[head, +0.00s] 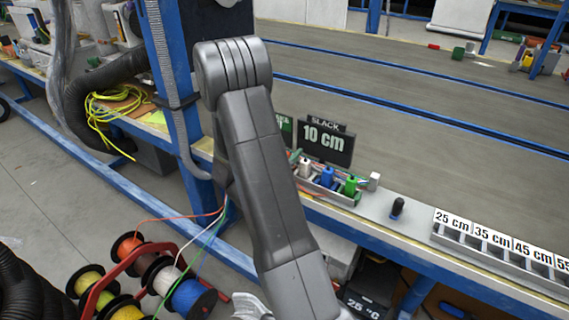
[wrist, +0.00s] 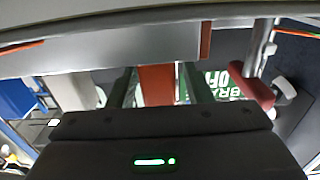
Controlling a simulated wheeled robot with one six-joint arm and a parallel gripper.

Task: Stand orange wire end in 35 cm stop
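In the wrist view an orange block, apparently the orange wire end (wrist: 157,85), is between the two dark fingers of my gripper (wrist: 158,90). The fingers lie close along both its sides; I cannot tell whether they press on it. In the head view my arm hides the gripper and the orange end. The orange wire (head: 178,219) runs from its spool (head: 128,247) to behind my arm. The 35 cm stop (head: 489,234) is in the labelled row at the right, between 25 cm and 45 cm, well away from my arm.
White (head: 304,168), blue (head: 327,177) and green (head: 350,185) wire ends stand in a rack beside my arm, before a black 10 cm slack sign (head: 325,142). A small dark peg (head: 397,208) stands between the rack and the stops. The grey tabletop behind is mostly clear.

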